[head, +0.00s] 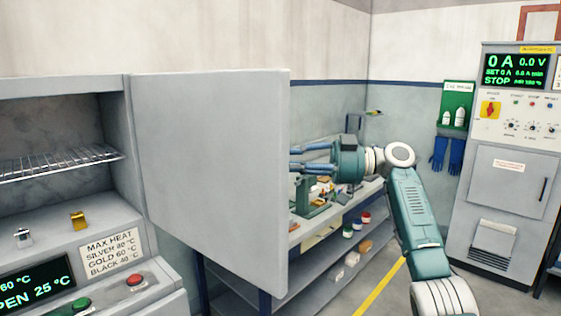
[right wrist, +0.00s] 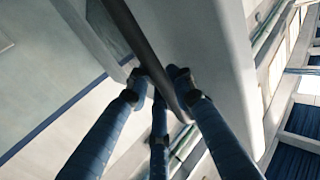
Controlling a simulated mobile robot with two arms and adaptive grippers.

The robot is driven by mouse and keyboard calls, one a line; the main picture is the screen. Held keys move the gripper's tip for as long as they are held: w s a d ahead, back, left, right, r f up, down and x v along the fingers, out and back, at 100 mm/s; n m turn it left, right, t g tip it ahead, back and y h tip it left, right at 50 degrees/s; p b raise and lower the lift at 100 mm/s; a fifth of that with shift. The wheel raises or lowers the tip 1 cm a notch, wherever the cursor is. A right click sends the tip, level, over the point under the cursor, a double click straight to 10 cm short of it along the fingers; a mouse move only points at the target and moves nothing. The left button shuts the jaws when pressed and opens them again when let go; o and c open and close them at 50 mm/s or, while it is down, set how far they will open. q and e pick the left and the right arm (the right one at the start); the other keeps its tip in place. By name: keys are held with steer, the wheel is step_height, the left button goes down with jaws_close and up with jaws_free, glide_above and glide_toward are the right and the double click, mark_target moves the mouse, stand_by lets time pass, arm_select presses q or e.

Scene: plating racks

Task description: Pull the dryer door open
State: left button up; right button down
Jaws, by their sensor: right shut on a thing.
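The grey dryer (head: 115,120) stands at the left, and its wire shelf (head: 60,163) shows inside. The dryer door (head: 215,170) is swung wide open to the right, its inner face towards the head camera. My right gripper (head: 296,158) is at the door's far edge, its fingertips hidden behind the door in the head view. In the right wrist view its blue fingers (right wrist: 163,82) are closed around a dark bar handle (right wrist: 149,50), which runs beside the pale door panel (right wrist: 215,65). My left gripper is in neither view.
A dryer display (head: 35,287) reads "OPEN 25 °C", beside green (head: 82,304) and red (head: 136,279) buttons. Behind the door stands a bench (head: 330,235) with tools and jars. A rectifier cabinet (head: 510,170) stands at the right. Some floor (head: 392,290) is clear.

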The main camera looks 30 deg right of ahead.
steer(key=c, duration=1.6)
jaws_free()
steer(key=shift+f, duration=0.15)
steer(key=shift+w+d, duration=0.1)
steer(key=shift+d, duration=0.05)
steer(key=v, duration=1.2)
